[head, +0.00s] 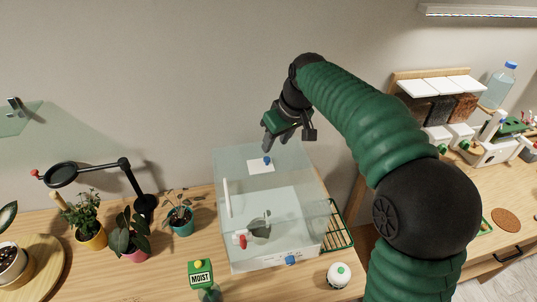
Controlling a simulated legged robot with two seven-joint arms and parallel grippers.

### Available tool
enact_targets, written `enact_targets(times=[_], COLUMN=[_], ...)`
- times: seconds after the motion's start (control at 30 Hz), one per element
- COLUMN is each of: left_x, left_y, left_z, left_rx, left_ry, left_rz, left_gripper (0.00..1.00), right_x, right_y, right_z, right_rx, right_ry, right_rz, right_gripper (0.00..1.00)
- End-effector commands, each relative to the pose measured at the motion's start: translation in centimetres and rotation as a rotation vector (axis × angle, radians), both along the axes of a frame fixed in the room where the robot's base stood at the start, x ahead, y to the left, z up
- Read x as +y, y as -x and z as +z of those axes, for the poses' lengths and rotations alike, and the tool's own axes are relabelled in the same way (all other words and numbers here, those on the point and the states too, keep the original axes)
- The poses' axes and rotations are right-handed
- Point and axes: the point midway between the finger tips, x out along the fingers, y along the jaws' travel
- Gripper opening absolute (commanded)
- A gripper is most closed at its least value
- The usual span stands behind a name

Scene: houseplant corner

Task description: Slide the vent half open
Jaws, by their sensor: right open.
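A clear propagator box (240,200) stands on the wooden table. A white vent plate (257,168) with a small blue knob (267,160) lies on top, towards the back. My right gripper (276,143) reaches in from the right and points down, with its fingers just above and behind the knob. It is open, with nothing visible between the fingers. I cannot tell how far the vent is open, or whether a finger touches the knob. My left gripper is out of view.
Potted plants (135,235) and a black magnifier lamp (125,165) stand left of the box. A green rack (338,228) is at the box's right.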

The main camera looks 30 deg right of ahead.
Motion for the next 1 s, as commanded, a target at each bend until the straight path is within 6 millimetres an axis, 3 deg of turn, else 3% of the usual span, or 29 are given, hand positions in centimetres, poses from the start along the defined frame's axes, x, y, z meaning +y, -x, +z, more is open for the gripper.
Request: enact_targets(times=[0.1, 0.3, 0.47, 0.7, 1.0], left_x=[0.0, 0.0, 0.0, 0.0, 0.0], left_y=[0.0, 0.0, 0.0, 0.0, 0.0], left_z=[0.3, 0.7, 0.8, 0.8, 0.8], left_rx=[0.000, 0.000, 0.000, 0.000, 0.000], left_ry=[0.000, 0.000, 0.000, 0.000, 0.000], left_rz=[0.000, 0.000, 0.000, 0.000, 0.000], left_gripper=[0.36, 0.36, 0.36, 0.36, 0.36], right_x=[0.2, 0.4, 0.5, 0.5, 0.5], right_y=[-1.1, -2.6, -3.1, -3.2, -3.2], right_z=[-2.9, -6.7, -7.9, -8.1, -8.1], right_rx=[0.004, 0.002, -0.001, -0.001, -0.001], right_ry=[0.000, 0.000, 0.000, 0.001, 0.001], right_rz=[0.000, 0.001, 0.001, 0.000, 0.000], right_gripper=[0.41, 0.41, 0.41, 0.41, 0.03])
